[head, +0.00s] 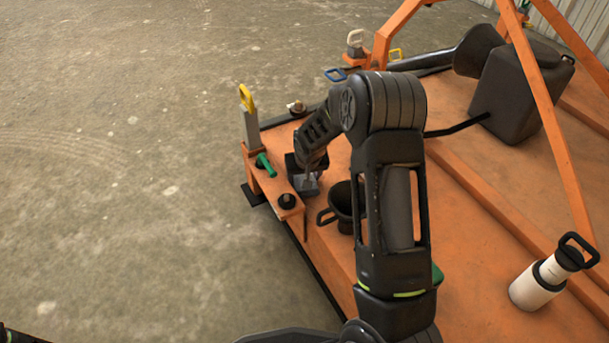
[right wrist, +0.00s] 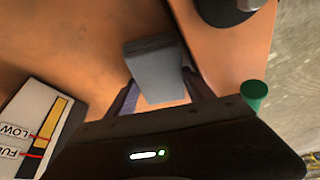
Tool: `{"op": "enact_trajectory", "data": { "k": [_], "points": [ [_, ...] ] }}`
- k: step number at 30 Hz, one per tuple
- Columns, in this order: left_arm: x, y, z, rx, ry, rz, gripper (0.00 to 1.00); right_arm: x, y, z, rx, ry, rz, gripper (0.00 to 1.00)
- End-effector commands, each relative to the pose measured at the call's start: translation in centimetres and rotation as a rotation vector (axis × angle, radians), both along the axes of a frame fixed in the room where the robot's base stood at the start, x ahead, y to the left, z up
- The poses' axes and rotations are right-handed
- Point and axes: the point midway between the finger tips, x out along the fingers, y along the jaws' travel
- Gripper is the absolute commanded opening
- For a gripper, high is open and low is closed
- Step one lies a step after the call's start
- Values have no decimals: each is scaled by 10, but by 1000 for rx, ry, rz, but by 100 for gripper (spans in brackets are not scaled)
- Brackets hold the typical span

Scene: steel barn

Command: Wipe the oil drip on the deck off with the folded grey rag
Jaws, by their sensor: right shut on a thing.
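The folded grey rag (right wrist: 158,70) is between the fingers of my right gripper (right wrist: 160,92), which is shut on it. In the head view a small part of the rag (head: 304,182) shows under my right gripper (head: 308,176), low over the orange deck (head: 480,225) near its left edge. I cannot tell whether the rag touches the deck. No oil drip can be made out; my arm hides part of the deck. My left gripper is not in view.
A black cup-like vessel (head: 342,203) stands right of the rag. An orange bracket with a green handle (head: 266,165) and a yellow-handled pin (head: 247,98) is on the left. A FULL/LOW gauge (right wrist: 32,128) is near the wrist.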

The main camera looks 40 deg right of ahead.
Motion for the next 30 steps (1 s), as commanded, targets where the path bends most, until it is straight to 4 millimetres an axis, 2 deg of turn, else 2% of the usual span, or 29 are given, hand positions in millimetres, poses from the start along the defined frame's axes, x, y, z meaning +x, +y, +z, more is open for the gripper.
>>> {"op": "enact_trajectory", "data": {
  "k": [1,13,26,30],
  "points": [
    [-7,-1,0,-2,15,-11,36,0,11,-4,13,7,17,2],
    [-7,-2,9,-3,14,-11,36,-5,-26,-2,10,8,8,2],
    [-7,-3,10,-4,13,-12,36,-5,-33,-1,7,6,5,2],
    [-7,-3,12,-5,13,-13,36,-6,-41,0,6,5,3,2]
  ]
}}
